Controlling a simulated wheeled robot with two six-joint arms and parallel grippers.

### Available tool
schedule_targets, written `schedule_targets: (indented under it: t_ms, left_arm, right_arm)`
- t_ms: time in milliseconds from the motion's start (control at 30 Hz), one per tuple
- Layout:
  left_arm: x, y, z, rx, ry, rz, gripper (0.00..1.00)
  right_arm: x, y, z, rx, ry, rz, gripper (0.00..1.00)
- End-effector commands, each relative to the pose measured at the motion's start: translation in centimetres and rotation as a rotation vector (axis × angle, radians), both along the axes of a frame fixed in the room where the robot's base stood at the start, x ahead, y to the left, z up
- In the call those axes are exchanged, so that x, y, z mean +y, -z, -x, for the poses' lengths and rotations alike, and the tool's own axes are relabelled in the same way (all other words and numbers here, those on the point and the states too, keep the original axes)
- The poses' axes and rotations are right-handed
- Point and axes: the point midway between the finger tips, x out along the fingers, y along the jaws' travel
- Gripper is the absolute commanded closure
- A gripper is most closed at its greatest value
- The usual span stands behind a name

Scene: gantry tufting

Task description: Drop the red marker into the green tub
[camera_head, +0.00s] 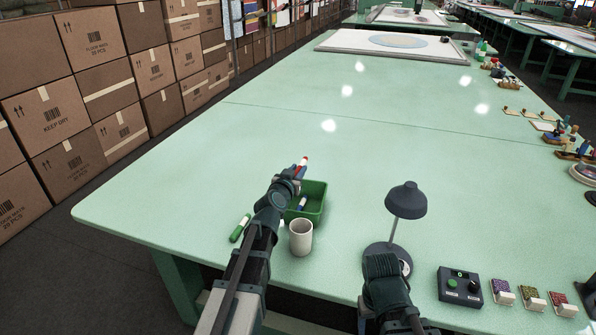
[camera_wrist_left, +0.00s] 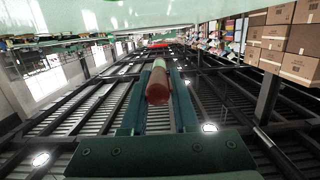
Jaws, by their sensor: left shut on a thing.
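My left gripper (camera_head: 297,172) is shut on the red marker (camera_head: 302,163) and holds it up above the far left part of the green tub (camera_head: 318,207). In the left wrist view the marker (camera_wrist_left: 157,86) sits between the two fingers of the left gripper (camera_wrist_left: 158,100), its red end towards the camera.
A white cup (camera_head: 301,238) stands just in front of the tub. A green marker (camera_head: 240,228) lies to its left. The table (camera_head: 200,170) behind the tub is clear.

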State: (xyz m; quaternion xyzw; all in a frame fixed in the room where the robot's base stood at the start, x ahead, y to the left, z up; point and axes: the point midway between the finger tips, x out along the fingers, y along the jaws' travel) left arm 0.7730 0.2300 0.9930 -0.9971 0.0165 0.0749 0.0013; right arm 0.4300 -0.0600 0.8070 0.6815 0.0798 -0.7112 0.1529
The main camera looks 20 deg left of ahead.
Motion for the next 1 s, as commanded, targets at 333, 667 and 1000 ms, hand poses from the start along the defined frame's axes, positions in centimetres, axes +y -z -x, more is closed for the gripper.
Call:
schedule_targets:
  t_ms: [333,667,1000]
  left_arm:
    - [0.0,4.3,0.0,0.000,0.000,0.000,1.00]
    - [0.0,4.7,0.0,0.000,0.001,0.000,1.00]
    - [0.0,4.7,0.0,0.000,0.000,0.000,0.37]
  right_arm:
    - [0.0,4.3,0.0,0.000,-0.001,0.000,0.36]
    - [0.0,4.7,0.0,0.000,-0.001,0.000,0.36]
    - [0.0,4.7,0.0,0.000,-0.001,0.000,0.36]
